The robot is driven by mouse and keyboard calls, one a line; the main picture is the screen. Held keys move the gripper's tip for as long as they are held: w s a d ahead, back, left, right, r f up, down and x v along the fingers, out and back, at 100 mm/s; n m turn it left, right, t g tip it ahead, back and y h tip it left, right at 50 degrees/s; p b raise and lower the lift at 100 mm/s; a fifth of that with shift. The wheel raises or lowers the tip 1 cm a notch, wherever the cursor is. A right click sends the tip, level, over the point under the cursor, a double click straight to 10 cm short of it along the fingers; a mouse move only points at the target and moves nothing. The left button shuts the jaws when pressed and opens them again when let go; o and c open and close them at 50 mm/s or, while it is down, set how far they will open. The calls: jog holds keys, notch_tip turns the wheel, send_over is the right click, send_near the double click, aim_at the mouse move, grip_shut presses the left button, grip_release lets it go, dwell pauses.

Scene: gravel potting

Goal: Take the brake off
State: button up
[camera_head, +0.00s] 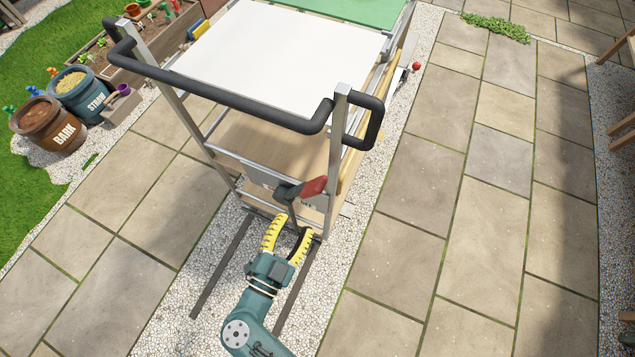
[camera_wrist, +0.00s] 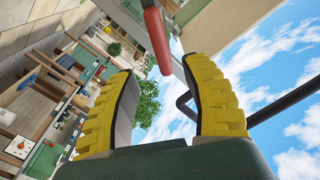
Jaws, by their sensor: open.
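The cart (camera_head: 275,55) has a white top, metal posts and wooden shelves. A brake lever with a red grip (camera_head: 314,187) sits low at its near end, beside a small label plate that is mostly hidden. My gripper (camera_head: 294,226) has yellow ribbed fingers. It is open and empty, just below and in front of the lever. In the wrist view the red grip (camera_wrist: 157,40) shows between the two fingertips (camera_wrist: 160,72), its end close to them. Neither finger visibly touches it.
A black push handle (camera_head: 230,97) overhangs the cart's near end, above my gripper. Two dark rails (camera_head: 222,266) lie on the gravel beneath my arm. Barrels marked BARK (camera_head: 50,125) and STRAW (camera_head: 85,95) stand far left. Paving at the right (camera_head: 480,220) is clear.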

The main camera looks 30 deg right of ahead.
aim_at(316, 182)
jog(key=b+x, duration=0.3)
jog(key=x, duration=0.8)
jog(key=shift+w+d, duration=0.15)
jog(key=shift+d, duration=0.05)
jog(key=shift+w+d, duration=0.3)
jog(key=shift+c, duration=0.4)
jog(key=shift+s, duration=0.1)
grip_shut()
jog(key=shift+a, duration=0.1)
